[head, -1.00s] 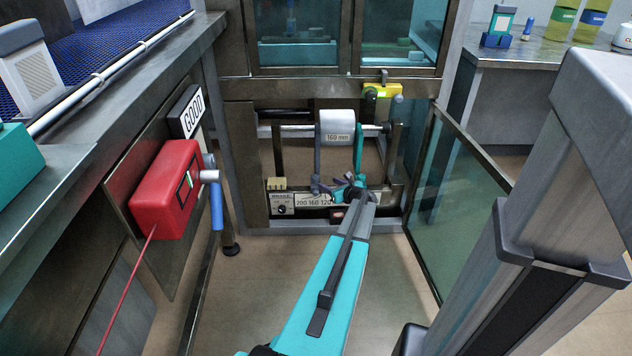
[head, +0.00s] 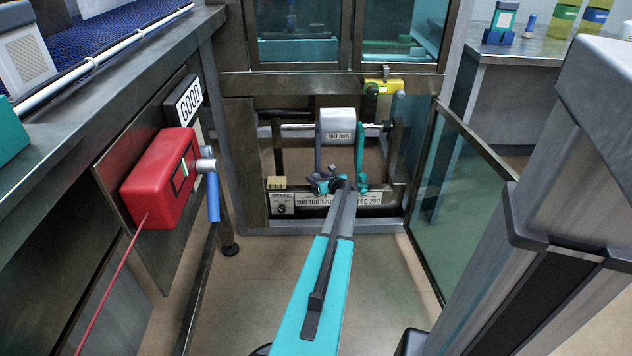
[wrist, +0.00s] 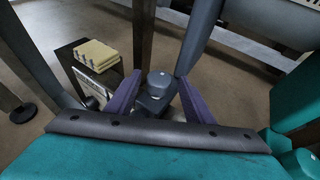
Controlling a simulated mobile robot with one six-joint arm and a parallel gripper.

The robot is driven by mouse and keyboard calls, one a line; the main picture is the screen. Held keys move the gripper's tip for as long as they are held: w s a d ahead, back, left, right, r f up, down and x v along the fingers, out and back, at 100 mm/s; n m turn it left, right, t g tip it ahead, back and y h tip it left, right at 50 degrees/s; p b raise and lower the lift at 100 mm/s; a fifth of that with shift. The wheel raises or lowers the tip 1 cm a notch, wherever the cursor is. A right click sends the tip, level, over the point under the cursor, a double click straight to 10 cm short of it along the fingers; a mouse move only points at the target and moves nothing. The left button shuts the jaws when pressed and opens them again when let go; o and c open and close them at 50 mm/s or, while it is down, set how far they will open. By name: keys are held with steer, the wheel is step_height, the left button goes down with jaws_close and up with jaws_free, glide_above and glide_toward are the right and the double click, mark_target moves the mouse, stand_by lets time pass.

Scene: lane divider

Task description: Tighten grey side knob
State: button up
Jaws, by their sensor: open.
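The grey knob (wrist: 160,82) is a short round cap on a grey block at the foot of the grey side guide (head: 318,153). In the wrist view the two purple fingers of my gripper (wrist: 158,90) stand apart on either side of the knob. My gripper is open, and I cannot tell whether either finger touches it. In the head view my gripper (head: 326,184) is at the low rail by the grey guide and covers the knob there. The teal side guide (head: 359,150) stands to the right; a teal knob (wrist: 300,162) shows at the lower right of the wrist view.
A white roll marked 160 mm (head: 338,124) hangs above, between the guides. A number scale (head: 370,199) runs along the rail. Pale yellow blocks (wrist: 97,55) sit on a dark box left of the gripper. A glass door (head: 455,190) stands open at right; a red box (head: 160,180) is at left.

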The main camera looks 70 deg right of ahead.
steer(key=shift+w+d+f, duration=0.15)
steer(key=shift+w+d, duration=0.1)
steer(key=shift+w, duration=0.1)
